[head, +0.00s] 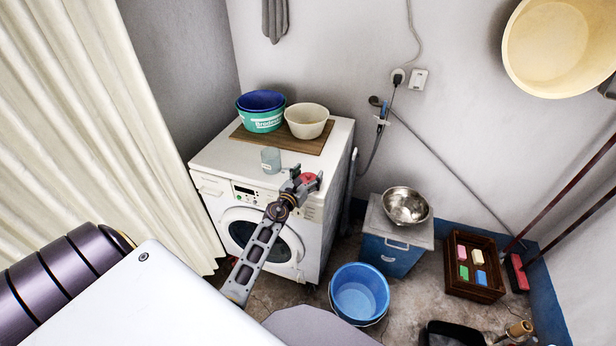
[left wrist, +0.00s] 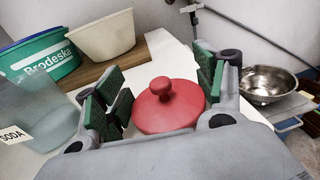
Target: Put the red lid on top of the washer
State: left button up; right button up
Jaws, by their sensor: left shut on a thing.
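The red lid (head: 308,178), a round disc with a knob, is held between the fingers of my left gripper (head: 300,182). In the left wrist view the lid (left wrist: 168,108) lies knob up between the green finger pads (left wrist: 158,100). The white washer (head: 322,190) stands against the back wall, and its top shows behind the lid. In the head view the gripper and lid overlap the washer's front right top edge. I cannot tell the gap between lid and washer top. My right gripper is not in view.
On the washer, a clear jar (head: 271,160) stands left of the gripper. Behind it, a wooden board (head: 283,139) carries blue and green basins (head: 262,118) and a cream bowl (head: 307,121). A metal bowl (head: 405,206) and blue bucket (head: 359,293) are at right. The washer's front right top is clear.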

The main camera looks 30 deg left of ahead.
pick_arm(q)
jog(key=shift+f, duration=0.1)
jog(key=o, duration=0.9)
jog(key=shift+c, duration=0.2)
jog(key=shift+s, duration=0.1)
jog(key=s+d+b, duration=0.1)
jog(key=s, duration=1)
jog(key=shift+s+d+r, duration=0.15)
jog(key=shift+s+r, duration=0.2)
jog(key=shift+r, duration=0.05)
dwell(0.6)
